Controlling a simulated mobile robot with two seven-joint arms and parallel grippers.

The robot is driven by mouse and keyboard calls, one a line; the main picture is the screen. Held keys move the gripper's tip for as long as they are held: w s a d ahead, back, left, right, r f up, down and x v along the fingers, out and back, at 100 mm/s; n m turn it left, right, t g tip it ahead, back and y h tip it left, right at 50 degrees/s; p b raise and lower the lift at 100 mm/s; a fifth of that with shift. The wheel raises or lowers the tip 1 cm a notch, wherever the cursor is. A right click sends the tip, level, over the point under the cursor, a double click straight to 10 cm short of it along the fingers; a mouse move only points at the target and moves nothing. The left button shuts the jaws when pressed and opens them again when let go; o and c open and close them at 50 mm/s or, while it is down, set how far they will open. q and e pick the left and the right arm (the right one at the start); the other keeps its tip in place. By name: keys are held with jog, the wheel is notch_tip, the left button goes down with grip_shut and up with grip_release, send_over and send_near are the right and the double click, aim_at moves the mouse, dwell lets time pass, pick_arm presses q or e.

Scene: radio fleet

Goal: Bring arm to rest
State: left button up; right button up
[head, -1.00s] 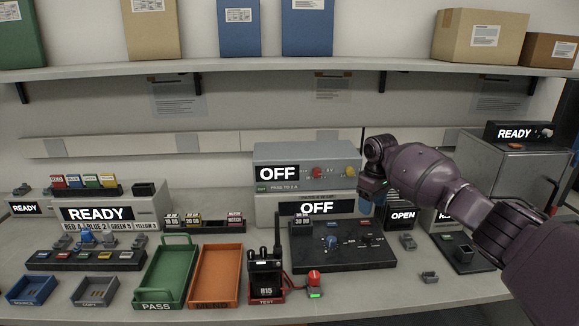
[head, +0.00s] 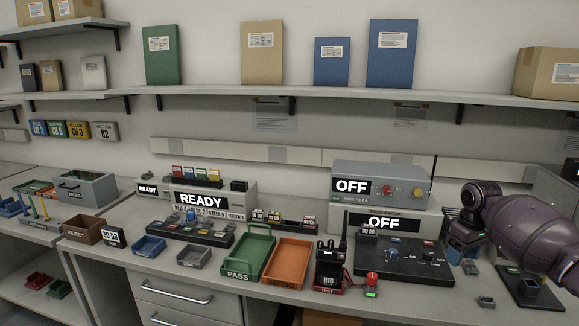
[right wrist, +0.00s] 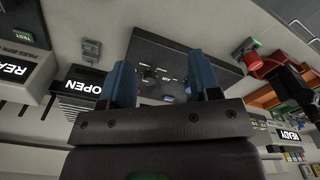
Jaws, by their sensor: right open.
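My right arm comes in from the right in the head view, with its purple links in front of the bench's right end. My right gripper (head: 458,252) hangs above the bench just right of the black panel (head: 400,262); its fingertips are small and partly hidden there. In the right wrist view the gripper (right wrist: 168,82) shows two blue fingers set wide apart with nothing between them. The black panel (right wrist: 180,52) lies beyond the fingers. My left gripper is in neither view.
A radio (head: 330,264) stands in a red holder left of the panel. Green PASS tray (head: 243,275) and orange tray (head: 287,285) sit beside it. Test units marked OFF (head: 412,183) stand behind the panel. A REJECT bin (head: 82,231) is at left. A shelf (head: 300,95) runs above.

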jog(key=w+a+r+n+t, duration=0.2)
jog(key=w+a+r+t, duration=0.3)
jog(key=w+a+t, duration=0.3)
jog(key=s+a+f+n+t+y, duration=0.1)
jog(key=s+a+f+t+y, duration=0.3)
jog(key=s+a+f, duration=0.65)
jog(key=s+f+m+h, duration=0.1)
jog(key=s+f, duration=0.5)
jog(key=s, duration=0.6)
jog(key=s+d+f+m+g+h, duration=0.1)
jog(key=s+f+m, duration=0.2)
jog(key=s, duration=0.9)
jog(key=s+d+f+m+h, duration=0.1)
jog(key=s+f+m+h, duration=0.1)
jog(key=s+f, duration=0.6)
jog(key=s, duration=0.5)
jog(key=shift+f, duration=0.4)
